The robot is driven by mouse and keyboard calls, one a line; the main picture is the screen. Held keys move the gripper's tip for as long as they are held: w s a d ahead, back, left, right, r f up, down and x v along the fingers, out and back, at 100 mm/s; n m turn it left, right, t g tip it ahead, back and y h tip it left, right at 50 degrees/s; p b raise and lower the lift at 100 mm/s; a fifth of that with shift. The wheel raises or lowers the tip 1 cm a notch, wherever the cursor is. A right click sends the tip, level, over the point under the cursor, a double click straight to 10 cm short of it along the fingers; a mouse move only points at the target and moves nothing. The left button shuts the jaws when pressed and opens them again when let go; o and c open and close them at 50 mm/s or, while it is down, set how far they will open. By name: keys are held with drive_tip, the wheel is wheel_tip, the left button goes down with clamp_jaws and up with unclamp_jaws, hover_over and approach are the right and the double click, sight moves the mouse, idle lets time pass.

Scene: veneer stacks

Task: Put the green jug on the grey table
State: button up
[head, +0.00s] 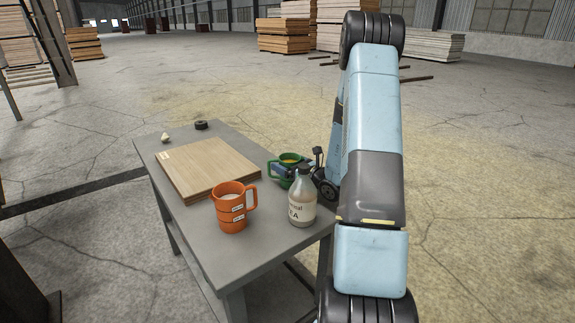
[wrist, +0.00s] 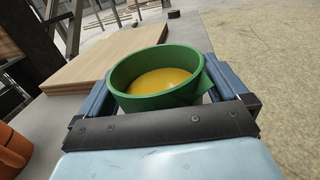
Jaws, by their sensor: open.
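The green jug (head: 291,161) is at the right side of the grey table (head: 188,233), behind a bottle in the head view. It has yellow contents. My gripper (head: 286,172) is open around the jug. In the wrist view the jug (wrist: 150,101) is between the two blue fingers of my gripper (wrist: 155,84), with its open top facing up. The jug's base is hidden by the bottle and my gripper, so I cannot tell for certain whether it touches the tabletop.
An orange mug (head: 231,212) and a labelled bottle (head: 302,204) stand at the table's near end, the bottle close to my gripper. A veneer stack (head: 208,168) fills the middle. A dark round object (head: 201,125) and a small pale object (head: 165,138) are at the far end.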

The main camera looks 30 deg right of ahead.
drive_tip(key=shift+r, duration=0.1)
drive_tip(key=v, duration=1.2)
